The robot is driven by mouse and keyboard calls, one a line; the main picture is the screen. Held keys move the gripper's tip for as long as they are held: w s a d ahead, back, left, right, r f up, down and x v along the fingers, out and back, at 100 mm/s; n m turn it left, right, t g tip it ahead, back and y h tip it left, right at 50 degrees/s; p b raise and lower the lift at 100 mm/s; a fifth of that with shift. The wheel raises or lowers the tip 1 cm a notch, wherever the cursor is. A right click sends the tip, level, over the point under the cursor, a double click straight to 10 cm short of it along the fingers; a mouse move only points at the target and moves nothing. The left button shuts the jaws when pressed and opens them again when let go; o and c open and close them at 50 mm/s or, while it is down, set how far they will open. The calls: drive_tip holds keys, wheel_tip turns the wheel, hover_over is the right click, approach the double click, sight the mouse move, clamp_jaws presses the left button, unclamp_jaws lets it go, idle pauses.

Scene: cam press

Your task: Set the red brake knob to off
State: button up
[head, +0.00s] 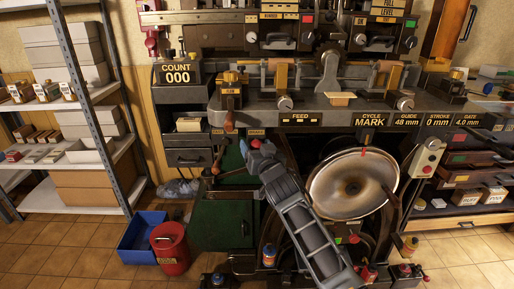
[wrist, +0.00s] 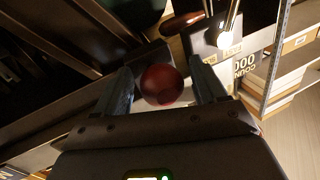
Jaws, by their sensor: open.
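The red brake knob (wrist: 162,85) is a round, dark red ball in the wrist view. It sits between the two fingers of my gripper (wrist: 160,88), with a visible gap on each side. My gripper is open around it, and I cannot tell its exact depth between the fingers. In the head view my gripper (head: 250,150) reaches up to the front edge of the press, just under a small label. A bit of red there looks like the knob (head: 256,143), mostly covered by my gripper. The knob's lever and any off marking are hidden.
A brown-handled lever (head: 217,160) hangs left of my gripper, near the green cabinet (head: 222,215). The large metal wheel (head: 340,185) is close on the right. A blue bin (head: 135,240) and red bucket (head: 170,255) stand on the floor at left.

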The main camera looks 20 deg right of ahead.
drive_tip(key=s, duration=0.7)
drive_tip(key=shift+s+p, duration=0.4)
drive_tip(key=shift+a, duration=0.15)
drive_tip(key=s+a+f+g, duration=0.1)
drive_tip(key=s+f, duration=0.3)
drive_tip(key=s, duration=0.6)
drive_tip(key=s+a+f, duration=0.1)
drive_tip(key=s+f, duration=0.2)
drive_tip(key=s, duration=0.7)
drive_tip(key=s+a+f+g, duration=0.15)
drive_tip(key=s+f, duration=0.25)
drive_tip(key=s, duration=0.7)
drive_tip(key=s+d+r+n, duration=0.1)
drive_tip(key=s+r, duration=0.4)
drive_tip(key=s, duration=0.8)
drive_tip(key=s+d+r+n, duration=0.1)
drive_tip(key=s+r, duration=0.5)
drive_tip(key=s, duration=0.6)
drive_tip(key=shift+s+d+r+g+y, duration=0.2)
drive_tip(key=shift+s+d+g+y, duration=0.1)
drive_tip(key=shift+s+g, duration=0.1)
